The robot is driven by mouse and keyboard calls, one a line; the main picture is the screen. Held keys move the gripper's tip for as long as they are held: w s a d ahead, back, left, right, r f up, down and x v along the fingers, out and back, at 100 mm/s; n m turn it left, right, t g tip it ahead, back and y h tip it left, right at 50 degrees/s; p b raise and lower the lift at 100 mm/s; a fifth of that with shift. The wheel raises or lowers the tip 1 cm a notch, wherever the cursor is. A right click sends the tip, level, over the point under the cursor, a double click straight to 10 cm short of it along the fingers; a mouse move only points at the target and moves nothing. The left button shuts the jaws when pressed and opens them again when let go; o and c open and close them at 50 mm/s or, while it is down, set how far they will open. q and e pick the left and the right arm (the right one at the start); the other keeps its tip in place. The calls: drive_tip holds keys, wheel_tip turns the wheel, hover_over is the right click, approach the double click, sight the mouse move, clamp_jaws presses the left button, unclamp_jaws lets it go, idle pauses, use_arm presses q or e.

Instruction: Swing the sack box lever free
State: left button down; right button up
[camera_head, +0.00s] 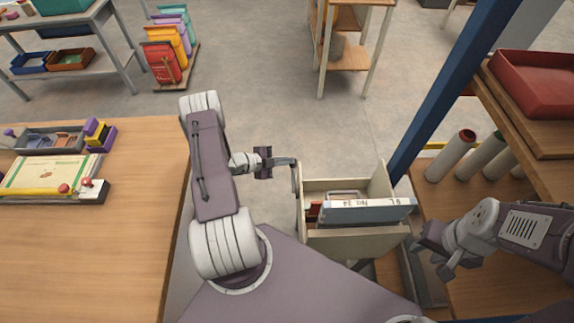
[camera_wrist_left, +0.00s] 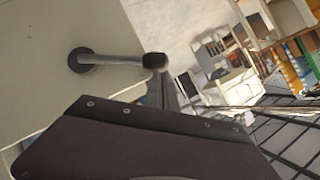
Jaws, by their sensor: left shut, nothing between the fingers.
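The sack box (camera_head: 353,243) is an open cream box in the middle of the head view. Its lever (camera_head: 295,178) is a grey bar at the box's left wall. In the left wrist view the lever (camera_wrist_left: 118,60) runs from a dark round pivot on the cream wall to a black knob (camera_wrist_left: 155,61). My left gripper (camera_head: 287,161) is shut and empty, its fingertips at the lever's upper end. In the left wrist view the fingers (camera_wrist_left: 164,85) overlap the knob's lower edge; I cannot tell if they touch. My right gripper (camera_head: 432,252) hangs right of the box, its fingers unclear.
A blue-grey labelled binder (camera_head: 366,211) stands in the box. A blue post (camera_head: 440,95) rises behind it. A wooden table (camera_head: 130,240) is at left, and a wooden shelf (camera_head: 480,270) with several grey tubes at right. Floor behind the box is clear.

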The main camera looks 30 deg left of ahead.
use_arm(q)
drive_tip(key=shift+w+a+f+b, duration=0.3)
drive_tip(key=shift+w+f+b, duration=0.2)
drive_tip(key=shift+f+b, duration=0.15)
drive_tip(key=shift+f, duration=0.1)
drive_tip(key=s+a+r+p, duration=0.4)
drive_tip(key=s+r, duration=0.3)
drive_tip(key=r, duration=0.2)
drive_tip(key=shift+a+r, duration=0.3)
drive_tip(key=shift+a, duration=0.6)
drive_tip(key=shift+f, duration=0.1)
